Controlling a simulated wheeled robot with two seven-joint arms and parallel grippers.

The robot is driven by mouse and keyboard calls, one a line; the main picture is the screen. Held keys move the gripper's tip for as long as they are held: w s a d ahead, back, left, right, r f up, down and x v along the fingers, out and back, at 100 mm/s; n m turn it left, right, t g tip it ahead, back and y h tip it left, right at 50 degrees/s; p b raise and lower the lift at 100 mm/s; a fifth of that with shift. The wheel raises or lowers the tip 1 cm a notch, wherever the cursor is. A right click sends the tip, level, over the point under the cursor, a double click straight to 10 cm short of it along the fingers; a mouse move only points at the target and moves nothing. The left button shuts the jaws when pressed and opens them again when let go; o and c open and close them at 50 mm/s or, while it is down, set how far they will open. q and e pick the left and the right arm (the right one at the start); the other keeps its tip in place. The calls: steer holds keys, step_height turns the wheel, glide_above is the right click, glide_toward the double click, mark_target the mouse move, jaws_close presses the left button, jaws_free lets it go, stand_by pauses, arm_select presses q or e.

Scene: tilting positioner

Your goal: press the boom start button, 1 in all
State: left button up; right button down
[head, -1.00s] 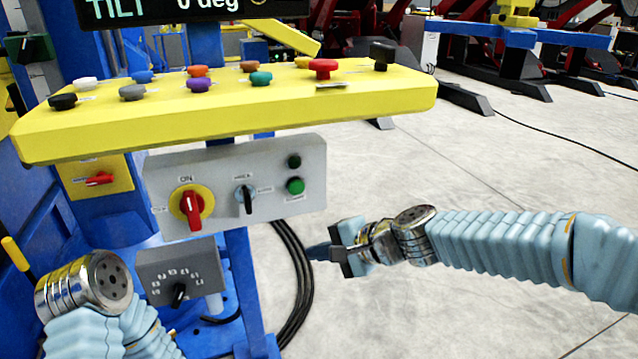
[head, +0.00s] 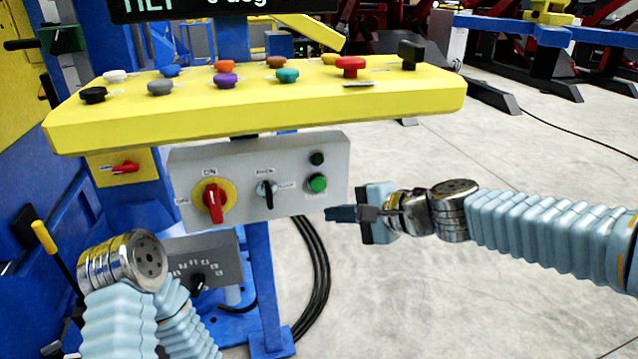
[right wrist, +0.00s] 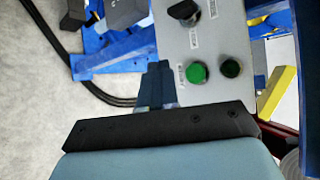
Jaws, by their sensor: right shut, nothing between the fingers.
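The grey control panel (head: 240,205) hangs below the yellow console and carries a bright green button (head: 317,183) with a dark green one (head: 317,158) above it. Their labels are too small to read, so I cannot tell which is boom start. My right gripper (head: 332,213) is shut and empty, just below and slightly right of the bright green button. In the right wrist view the shut fingertips (right wrist: 158,72) are left of the bright green button (right wrist: 197,73); they appear apart from it. My left gripper is out of view; only its arm shows at lower left.
The red selector (head: 214,202) and black selector (head: 267,194) share the panel. The yellow console (head: 250,122) with several coloured buttons overhangs it. A smaller grey dial box (head: 215,255) and black cables (head: 318,270) are below.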

mark_target(318, 184)
steer(key=w+a+p, duration=0.1)
steer(key=w+a, duration=0.1)
steer(key=w, duration=0.4)
steer(key=shift+w+p, duration=0.15)
steer(key=shift+p, duration=0.2)
stand_by(1.7)
steer(key=shift+w+a, duration=0.15)
steer(key=shift+w, duration=0.2)
steer(key=shift+w+a, duration=0.1)
steer(key=shift+w, duration=0.35)
stand_by(0.6)
steer(key=shift+s, duration=0.1)
steer(key=shift+s+d+b, duration=0.25)
steer(key=shift+s+b, duration=0.05)
steer(key=shift+s, duration=0.45)
steer(key=shift+s, duration=0.1)
